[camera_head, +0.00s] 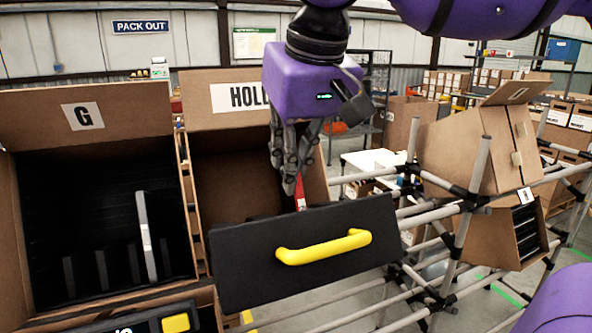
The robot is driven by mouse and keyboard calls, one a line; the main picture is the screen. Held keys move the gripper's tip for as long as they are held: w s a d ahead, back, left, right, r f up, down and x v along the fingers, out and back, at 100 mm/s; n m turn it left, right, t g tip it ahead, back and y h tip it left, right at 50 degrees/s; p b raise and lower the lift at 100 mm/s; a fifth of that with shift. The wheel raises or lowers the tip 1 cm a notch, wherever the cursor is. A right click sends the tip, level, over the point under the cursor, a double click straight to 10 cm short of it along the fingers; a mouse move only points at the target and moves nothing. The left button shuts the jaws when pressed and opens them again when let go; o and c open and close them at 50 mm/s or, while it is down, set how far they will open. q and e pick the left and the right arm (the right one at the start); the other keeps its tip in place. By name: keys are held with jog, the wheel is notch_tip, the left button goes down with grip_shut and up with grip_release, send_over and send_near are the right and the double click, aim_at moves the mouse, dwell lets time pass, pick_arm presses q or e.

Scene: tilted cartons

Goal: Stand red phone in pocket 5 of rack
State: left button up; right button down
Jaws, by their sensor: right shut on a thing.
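The red phone (300,191) shows only as a narrow red strip at the fingertips of my right gripper (291,184). The gripper points down in front of the carton marked HOLD and is shut on the phone. The phone's lower part is hidden behind a black panel. A black rack with upright dividers (102,270) is inside the carton marked G, to the left of the gripper. A light grey slab (146,236) stands upright in it, leaning slightly. I cannot read any pocket numbers. My left gripper is not in view.
The G carton (60,118) and the HOLD carton (200,98) stand tilted side by side. The black panel (232,262) with a yellow handle (324,247) is in front of HOLD. A pipe frame (470,170) and another carton (460,150) are at right.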

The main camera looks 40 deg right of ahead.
jog(key=shift+w+d+r+p, duration=0.15)
jog(key=shift+w+r, duration=0.5)
jog(key=shift+r, duration=0.6)
jog(key=shift+w+d+r+p, duration=0.15)
jog(key=shift+w+r, duration=0.5)
jog(key=shift+r, duration=0.6)
jog(key=shift+w+d+r+p, duration=0.15)
jog(key=shift+w+r, duration=0.5)
jog(key=shift+r, duration=0.6)
